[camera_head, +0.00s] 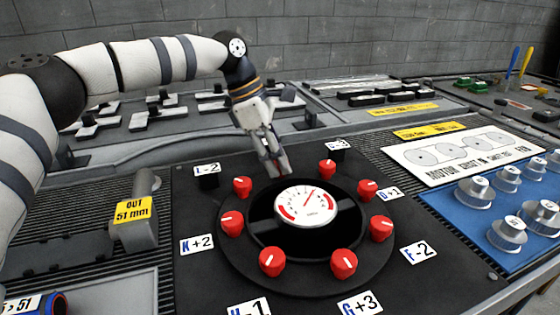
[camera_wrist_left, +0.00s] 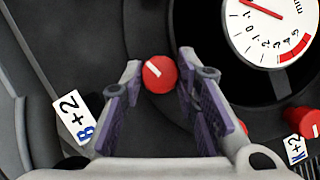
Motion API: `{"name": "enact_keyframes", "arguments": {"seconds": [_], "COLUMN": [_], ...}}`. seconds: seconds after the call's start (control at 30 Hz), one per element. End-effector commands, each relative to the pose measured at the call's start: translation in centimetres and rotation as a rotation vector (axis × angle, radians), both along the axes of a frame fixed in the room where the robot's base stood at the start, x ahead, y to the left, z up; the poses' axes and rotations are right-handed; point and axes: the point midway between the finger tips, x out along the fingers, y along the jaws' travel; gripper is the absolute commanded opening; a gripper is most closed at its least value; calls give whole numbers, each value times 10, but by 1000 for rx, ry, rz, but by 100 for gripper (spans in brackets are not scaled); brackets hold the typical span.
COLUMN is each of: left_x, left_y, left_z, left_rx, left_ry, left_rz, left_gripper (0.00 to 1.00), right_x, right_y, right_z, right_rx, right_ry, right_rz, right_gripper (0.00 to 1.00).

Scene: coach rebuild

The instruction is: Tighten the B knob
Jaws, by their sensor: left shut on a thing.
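The B knob (camera_wrist_left: 159,74) is a round red knob with a white line, which slants from upper left to lower right in the left wrist view. Its white label, B+2 (camera_wrist_left: 73,118), lies at the lower left there. My left gripper (camera_head: 274,168) reaches down at the far side of the black dial plate (camera_head: 240,262). It is shut on the B knob, with a purple-padded finger on each side in the wrist view. In the head view the gripper hides this knob. The white gauge (camera_head: 306,206) sits at the plate's centre. My right gripper is not in view.
Several other red knobs ring the gauge, including one near K+2 (camera_head: 231,223) and one at upper left (camera_head: 242,187), close to my gripper. A grey block tagged OUT 51 mm (camera_head: 134,212) stands left. Silver knobs (camera_head: 508,234) stand on a blue panel at right.

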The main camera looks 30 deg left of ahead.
Motion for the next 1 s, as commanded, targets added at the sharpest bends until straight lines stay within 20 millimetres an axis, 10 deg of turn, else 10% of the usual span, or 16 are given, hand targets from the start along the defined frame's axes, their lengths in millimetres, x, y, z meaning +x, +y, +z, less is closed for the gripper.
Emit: {"name": "enact_keyframes", "arguments": {"seconds": [1.0], "left_x": [1], "left_y": [0], "left_z": [-3], "left_rx": [5], "left_ry": [8], "left_rz": [-326], "left_gripper": [1], "right_x": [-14], "right_y": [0], "right_z": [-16], "right_rx": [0], "right_ry": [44], "right_rz": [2], "right_gripper": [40]}}
